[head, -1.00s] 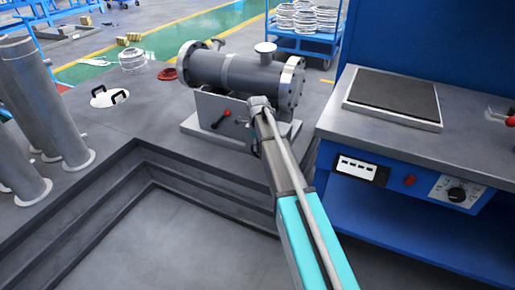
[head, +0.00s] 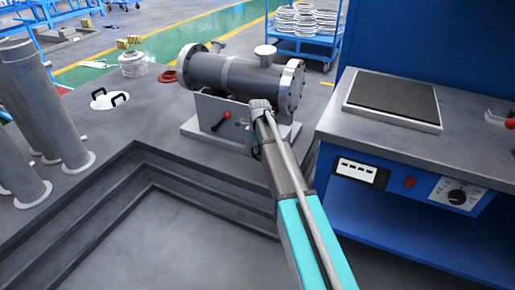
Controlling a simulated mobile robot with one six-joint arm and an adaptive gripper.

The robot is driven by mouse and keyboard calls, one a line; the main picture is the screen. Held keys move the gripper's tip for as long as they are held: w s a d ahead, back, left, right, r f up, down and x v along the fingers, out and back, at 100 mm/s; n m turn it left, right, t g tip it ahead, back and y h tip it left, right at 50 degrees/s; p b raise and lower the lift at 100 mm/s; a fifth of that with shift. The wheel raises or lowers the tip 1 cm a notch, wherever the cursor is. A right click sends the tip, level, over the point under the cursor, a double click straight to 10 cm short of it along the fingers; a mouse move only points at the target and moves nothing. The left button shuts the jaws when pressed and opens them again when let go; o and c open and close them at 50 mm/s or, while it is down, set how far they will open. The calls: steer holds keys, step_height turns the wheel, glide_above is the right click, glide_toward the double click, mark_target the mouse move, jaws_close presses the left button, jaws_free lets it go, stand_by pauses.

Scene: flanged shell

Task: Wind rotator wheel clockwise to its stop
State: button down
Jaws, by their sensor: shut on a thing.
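The grey flanged shell (head: 235,74) lies on its side on a rotator stand (head: 205,108), with a bolted flange at each end and a short nozzle pointing up. A small lever with a red knob (head: 227,115) sticks out of the stand's front. My gripper (head: 257,106) is at the right part of the stand, just below the shell near its right flange (head: 291,87). It is shut on the rotator wheel. The wheel and the fingertips are mostly hidden behind my wrist, so the wheel's angle cannot be made out.
A blue workbench (head: 455,150) with a dark plate stands close on the right. Grey vertical cylinders (head: 38,105) stand at the left. A stepped recess (head: 150,185) lies in front of the stand. A blue cart (head: 305,45) with stacked rings is behind.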

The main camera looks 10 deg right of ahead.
steer(key=shift+s, duration=0.1)
steer(key=shift+s+d+t+y+b, duration=0.2)
steer(key=shift+t+y, duration=0.15)
steer(key=shift+y, duration=0.15)
steer(key=shift+s+d+t+y+b, duration=0.1)
steer(key=shift+d+t+y, duration=0.05)
steer(key=shift+t+y, duration=0.3)
steer(key=shift+s+d+f+t+y+b, duration=0.15)
steer(key=shift+t+y+b, duration=0.2)
steer(key=shift+y, duration=0.2)
steer(key=shift+s+d+r+t+y+b, duration=0.1)
steer(key=shift+t+y+b, duration=0.15)
steer(key=shift+y+b, duration=0.2)
steer(key=t+y+b, duration=0.1)
steer(key=y+b, duration=0.1)
steer(key=shift+s+d+f+t+b, duration=0.1)
steer(key=shift+d+f+t+b, duration=0.05)
steer(key=shift+d+t+b, duration=0.2)
steer(key=shift+t+y+b, duration=0.25)
steer(key=shift+y+b, duration=0.15)
steer(key=shift+y, duration=0.15)
steer(key=c, duration=0.9)
jaws_free()
